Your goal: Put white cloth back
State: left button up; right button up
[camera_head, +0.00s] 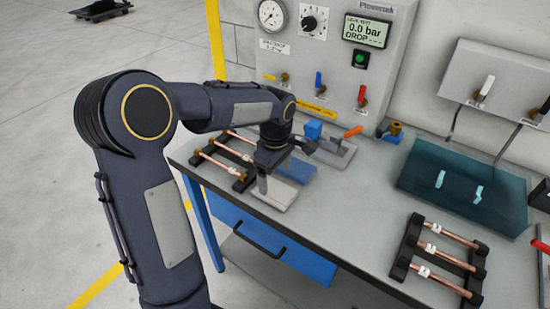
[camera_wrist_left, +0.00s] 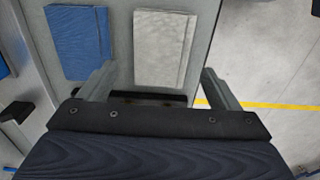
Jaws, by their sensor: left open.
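The white cloth (camera_head: 275,196) lies folded flat on the grey bench near its front edge. It also shows in the left wrist view (camera_wrist_left: 163,48), framed between the fingers. My left gripper (camera_head: 264,184) is open and empty, pointing down above the white cloth, and hides part of it in the head view. In the left wrist view its two fingers (camera_wrist_left: 160,85) are spread wider than the cloth. The folded blue cloth (camera_head: 297,169) lies beside the white one, farther back; it is left of it in the left wrist view (camera_wrist_left: 78,42). My right gripper is not in view.
A rack with copper tubes (camera_head: 225,158) stands left of the cloths, and another tube rack (camera_head: 437,258) at the right. A teal mat (camera_head: 465,187) with small pieces lies behind that. An orange-handled tool (camera_head: 352,132) and a gauge panel (camera_head: 335,65) are at the back.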

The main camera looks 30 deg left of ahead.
aim_at(275, 191)
pick_arm(q)
notch_tip(275, 191, up, 7)
jog(key=s+d+r+m+t+h, duration=0.2)
jog(key=s+m, duration=0.4)
jog(key=s, duration=0.5)
jog(key=s+d+f+m+t+h, duration=0.1)
jog(key=s+d+f+m, duration=0.1)
jog(key=s+m, duration=0.2)
jog(key=s+d+f+m+t, duration=0.2)
jog(key=s+d+m, duration=0.1)
jog(key=s+m, duration=0.2)
jog(key=shift+s+d+t+h, duration=0.15)
jog(key=shift+s+t+h, duration=0.2)
jog(key=shift+s, duration=0.75)
